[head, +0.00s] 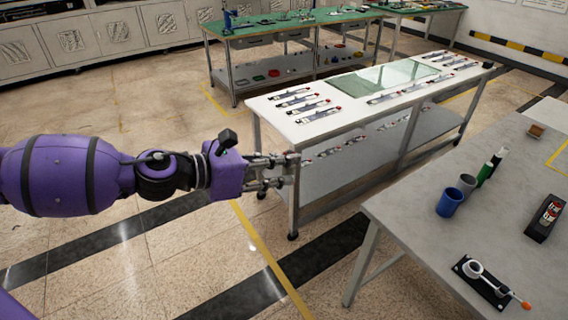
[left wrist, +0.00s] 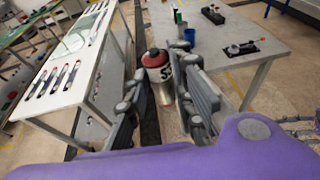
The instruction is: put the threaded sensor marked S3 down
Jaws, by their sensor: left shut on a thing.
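My left gripper (head: 284,171) reaches in from the left in the head view, in the air in front of the white table's near end. In the left wrist view my left gripper (left wrist: 165,105) is shut on the threaded sensor (left wrist: 165,75). The sensor has a red top, a white band with a black S and a metal lower part. The finger hides the rest of the mark, so the number cannot be read. In the head view the sensor is too small to make out clearly at the fingertips. My right gripper is not in view.
The white table (head: 345,124) holds rows of slim instruments and a glass sheet (head: 385,77). The grey table (head: 410,220) at right holds a blue cup (head: 450,202), a grey cup (head: 467,184), a black block (head: 545,218) and a black plate; its front-left top is clear. Floor lies between them.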

